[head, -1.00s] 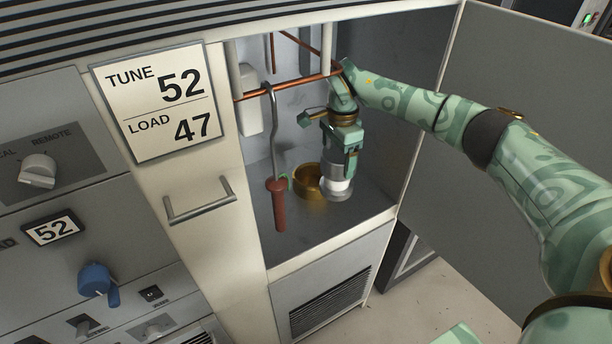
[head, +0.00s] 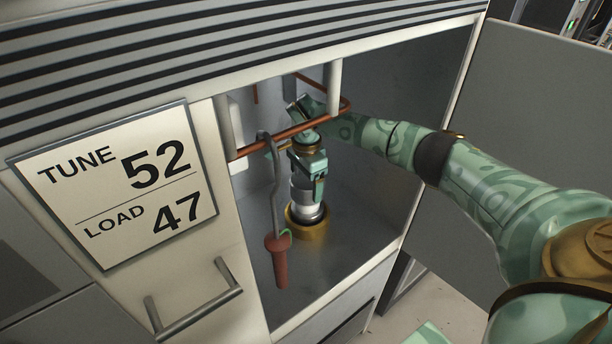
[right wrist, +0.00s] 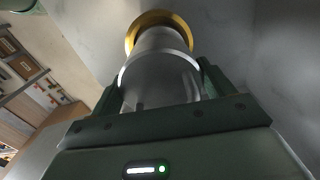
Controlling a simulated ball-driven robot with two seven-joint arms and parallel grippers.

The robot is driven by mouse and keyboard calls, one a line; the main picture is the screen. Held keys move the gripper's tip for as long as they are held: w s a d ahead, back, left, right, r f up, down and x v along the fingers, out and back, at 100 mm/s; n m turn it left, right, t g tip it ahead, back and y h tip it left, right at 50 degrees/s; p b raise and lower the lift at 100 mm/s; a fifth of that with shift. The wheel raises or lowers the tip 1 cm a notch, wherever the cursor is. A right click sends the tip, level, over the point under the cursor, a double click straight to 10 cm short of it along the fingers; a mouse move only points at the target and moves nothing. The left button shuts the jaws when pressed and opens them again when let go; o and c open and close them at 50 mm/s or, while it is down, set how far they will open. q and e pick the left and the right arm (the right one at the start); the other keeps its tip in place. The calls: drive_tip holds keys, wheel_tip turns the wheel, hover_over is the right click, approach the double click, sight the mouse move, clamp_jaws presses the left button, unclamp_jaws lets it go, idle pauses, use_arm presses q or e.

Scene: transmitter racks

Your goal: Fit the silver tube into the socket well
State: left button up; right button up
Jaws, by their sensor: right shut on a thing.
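The silver tube (head: 306,205) is upright inside the open cabinet, with its lower end at the mouth of the brass socket well (head: 307,232). My right gripper (head: 308,185) is shut on the tube's upper part. In the right wrist view the tube (right wrist: 160,80) lies between the two fingers (right wrist: 162,82), and the brass ring (right wrist: 160,18) shows around its far end. How deep the tube sits inside the ring is hidden. My left gripper is not in view.
A hooked rod with a red-brown handle (head: 281,268) hangs in front of the well, from a copper pipe (head: 285,139) crossing the opening. The open door (head: 520,150) stands at right. Cabinet floor right of the well is clear.

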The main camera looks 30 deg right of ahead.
wheel_tip(320, 180, down, 3)
drive_tip(key=shift+f+b, duration=0.15)
drive_tip(key=shift+b, duration=0.15)
drive_tip(key=shift+f, duration=0.1)
drive_tip(key=o, duration=1.7)
drive_tip(key=shift+s, duration=0.1)
drive_tip(key=shift+o, duration=1.4)
drive_tip(key=shift+s, duration=0.1)
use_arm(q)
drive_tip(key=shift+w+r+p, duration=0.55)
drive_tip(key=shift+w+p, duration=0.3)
use_arm(e)
wheel_tip(320, 180, up, 12)
